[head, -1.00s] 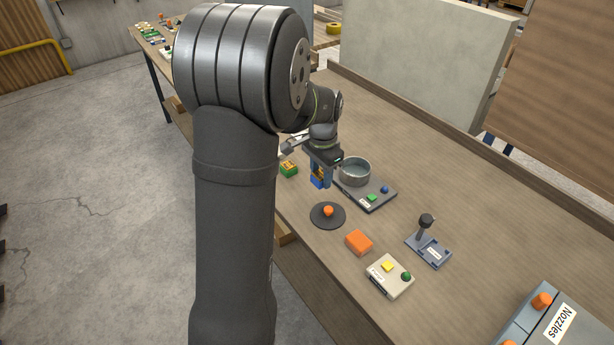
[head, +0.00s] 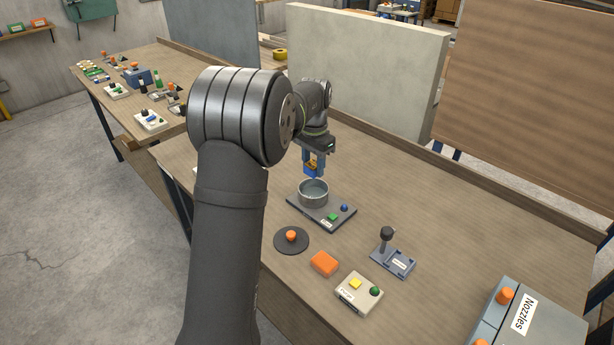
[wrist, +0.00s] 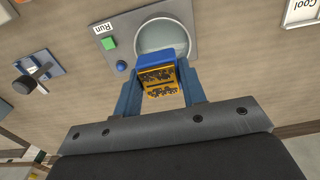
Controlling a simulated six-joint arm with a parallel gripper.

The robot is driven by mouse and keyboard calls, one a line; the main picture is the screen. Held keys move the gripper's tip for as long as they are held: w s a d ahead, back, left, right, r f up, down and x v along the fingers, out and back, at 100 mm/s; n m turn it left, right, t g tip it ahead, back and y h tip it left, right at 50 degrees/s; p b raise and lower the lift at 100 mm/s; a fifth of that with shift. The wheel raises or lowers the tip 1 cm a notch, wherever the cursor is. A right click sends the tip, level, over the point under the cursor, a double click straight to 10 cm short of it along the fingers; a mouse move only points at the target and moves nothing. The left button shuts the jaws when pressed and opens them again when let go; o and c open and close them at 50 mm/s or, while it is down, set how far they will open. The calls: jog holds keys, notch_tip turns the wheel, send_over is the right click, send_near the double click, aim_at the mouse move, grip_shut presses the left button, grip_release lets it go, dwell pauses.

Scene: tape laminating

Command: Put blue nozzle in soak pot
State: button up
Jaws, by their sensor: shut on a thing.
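My gripper (head: 313,164) is shut on the blue nozzle (head: 311,171), a blue block with a yellow-orange part. In the wrist view the nozzle (wrist: 156,61) sits between the two blue fingers (wrist: 160,95), its dark-speckled yellow side facing the camera. The soak pot (head: 313,194) is a round, open grey metal pot on a dark grey base plate (head: 312,217). The nozzle is held above the pot, close to its far rim in the head view. In the wrist view the nozzle covers part of the pot opening (wrist: 163,35).
The pot's base carries a green button (head: 333,217) and a blue knob (head: 344,208). Nearby are a black disc with an orange knob (head: 291,236), an orange block (head: 324,263), a cream button box (head: 359,293), a small blue-grey stand (head: 393,257) and a Nozzles box (head: 535,320).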

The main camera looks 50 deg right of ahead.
jog(key=shift+w+d+f, duration=0.15)
jog(key=shift+d+f, duration=0.05)
jog(key=shift+d, duration=0.1)
jog(key=shift+f, duration=4.05)
jog(key=shift+f, duration=0.7)
jog(key=o, duration=1.1)
notch_tip(320, 180, up, 18)
jog(key=shift+f, duration=0.25)
jog(key=shift+f, duration=0.15)
notch_tip(320, 180, down, 13)
jog(key=shift+r, duration=0.15)
